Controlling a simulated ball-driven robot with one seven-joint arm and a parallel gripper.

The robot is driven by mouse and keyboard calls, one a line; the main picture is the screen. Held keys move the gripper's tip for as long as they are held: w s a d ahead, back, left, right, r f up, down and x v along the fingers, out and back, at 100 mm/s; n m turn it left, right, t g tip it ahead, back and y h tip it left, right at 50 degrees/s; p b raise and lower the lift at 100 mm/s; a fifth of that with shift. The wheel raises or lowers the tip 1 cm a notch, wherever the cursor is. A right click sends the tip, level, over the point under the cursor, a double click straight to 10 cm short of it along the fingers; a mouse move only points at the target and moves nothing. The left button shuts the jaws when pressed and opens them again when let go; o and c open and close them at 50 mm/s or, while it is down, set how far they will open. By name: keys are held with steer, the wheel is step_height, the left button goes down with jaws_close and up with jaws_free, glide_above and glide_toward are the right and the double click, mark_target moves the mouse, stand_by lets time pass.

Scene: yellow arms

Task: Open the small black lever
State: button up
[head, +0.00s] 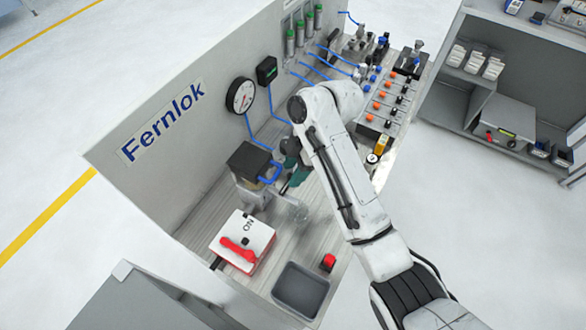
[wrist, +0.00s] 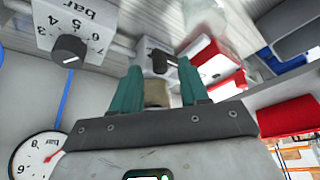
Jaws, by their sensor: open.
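The small black lever (wrist: 164,62) sits on a pale grey block in the wrist view, just past my fingertips and roughly between them. My gripper (wrist: 160,75) has two teal fingers spread apart, with a visible gap between them. A tan block shows low in that gap, and I cannot tell whether it touches a finger. In the head view my gripper (head: 296,170) is over the bench, right of a dark box with a blue handle (head: 268,172). I cannot make out the small black lever there; my arm covers part of that area.
A white box with a red lever (head: 238,252) and a grey tray (head: 300,290) lie at the bench front. A black knob on a bar scale (wrist: 68,49) and a round gauge (wrist: 36,157) are at the left in the wrist view. Orange and black switches (head: 388,93) stand behind my arm.

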steer(key=shift+a+f, duration=0.15)
steer(key=shift+f, duration=0.3)
jaws_close()
